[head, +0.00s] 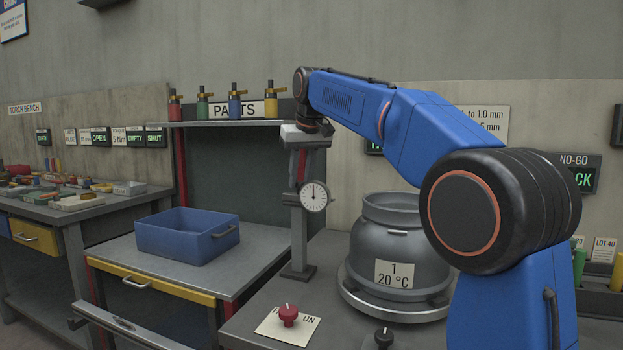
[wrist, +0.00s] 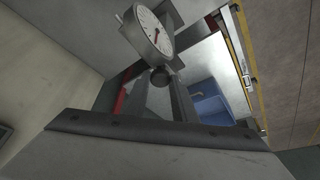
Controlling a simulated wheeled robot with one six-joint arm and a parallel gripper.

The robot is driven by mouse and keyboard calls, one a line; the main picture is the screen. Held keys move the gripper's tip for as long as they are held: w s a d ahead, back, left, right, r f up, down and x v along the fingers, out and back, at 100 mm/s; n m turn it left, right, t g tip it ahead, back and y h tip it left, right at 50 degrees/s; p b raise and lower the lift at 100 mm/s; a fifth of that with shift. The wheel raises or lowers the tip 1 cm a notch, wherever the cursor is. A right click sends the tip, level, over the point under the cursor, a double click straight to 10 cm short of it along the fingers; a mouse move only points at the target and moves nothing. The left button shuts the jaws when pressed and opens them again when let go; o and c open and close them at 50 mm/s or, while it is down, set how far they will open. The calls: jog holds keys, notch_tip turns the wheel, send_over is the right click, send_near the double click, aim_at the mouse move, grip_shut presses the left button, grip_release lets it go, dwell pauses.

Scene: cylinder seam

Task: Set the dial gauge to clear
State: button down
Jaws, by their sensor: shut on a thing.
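The dial gauge (head: 314,197) has a round white face in a grey rim and sits on the upper part of a grey post stand (head: 299,235). In the head view its needle points about straight up. The wrist view shows the gauge (wrist: 152,33) tilted, with a reddish needle and a small round dark knob (wrist: 161,77) by its rim. My gripper (head: 303,178) points down at the gauge from above. It is shut on the gauge; the exact contact is hard to make out. The gripper's fingers also show beside the knob in the wrist view (wrist: 162,92).
A grey pot (head: 390,240) labelled "1 20 °C" stands right of the post. A red knob (head: 288,314) on a plate and a black knob (head: 383,338) are in front. A blue bin (head: 187,240) stands on the left bench. A parts shelf (head: 225,124) with several coloured bottles is behind.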

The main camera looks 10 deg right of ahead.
jog(key=shift+w+a, duration=0.15)
jog(key=c, duration=1.5)
grip_release()
jog(key=shift+a, duration=0.1)
jog(key=v, duration=1.7)
jog(key=shift+r, duration=0.2)
